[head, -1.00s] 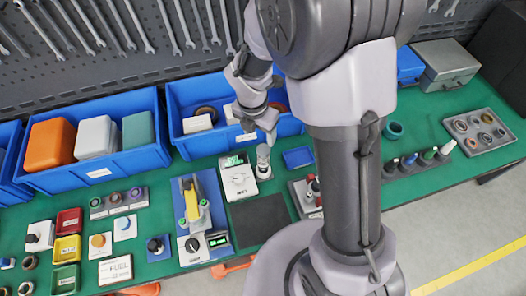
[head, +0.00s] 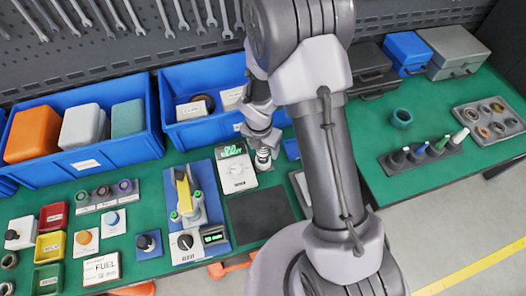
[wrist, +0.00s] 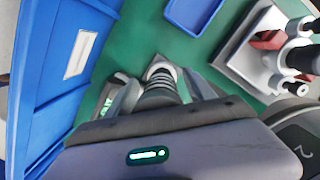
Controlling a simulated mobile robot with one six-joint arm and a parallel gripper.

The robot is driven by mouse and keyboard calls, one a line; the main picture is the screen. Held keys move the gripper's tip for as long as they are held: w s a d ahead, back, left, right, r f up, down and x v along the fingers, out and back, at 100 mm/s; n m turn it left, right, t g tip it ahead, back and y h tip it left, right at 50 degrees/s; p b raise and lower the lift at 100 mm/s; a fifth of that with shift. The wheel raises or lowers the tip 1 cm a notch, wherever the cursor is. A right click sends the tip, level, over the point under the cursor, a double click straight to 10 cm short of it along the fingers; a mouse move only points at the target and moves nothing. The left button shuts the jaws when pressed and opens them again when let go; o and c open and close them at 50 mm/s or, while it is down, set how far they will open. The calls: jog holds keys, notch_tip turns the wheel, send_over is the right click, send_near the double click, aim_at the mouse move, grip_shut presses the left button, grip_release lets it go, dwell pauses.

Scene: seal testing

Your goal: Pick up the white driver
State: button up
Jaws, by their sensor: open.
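A white-tipped driver (head: 460,136) stands, leaning, at the right end of a dark rack on the right of the head view, beside green, blue and black ones. It is well apart from my gripper (head: 262,138). My gripper is open, pointing down beside the white tester with the green display (head: 236,172). A ridged dark and pale upright piece (head: 263,158) stands just under it. In the wrist view this piece (wrist: 160,88) lies between the open fingers (wrist: 155,98); I cannot tell whether they touch it.
A blue bin (head: 195,125) stands close behind my gripper. A dark mat (head: 258,215) lies in front. My arm hides part of the bench. A grey tray of rings (head: 470,112) lies at the right. Green bench around the teal ring (head: 401,118) is clear.

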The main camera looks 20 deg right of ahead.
jog(key=shift+r, duration=0.2)
grip_shut()
notch_tip(320, 180, up, 4)
jog(key=p, duration=0.5)
jog(key=shift+s+r, duration=0.1)
jog(key=shift+r, duration=0.05)
jog(key=s+a+b, duration=0.3)
jog(key=s+b, duration=1.1)
jog(key=s, duration=0.1)
jog(key=shift+s+r, duration=0.3)
jog(key=shift+r, duration=0.05)
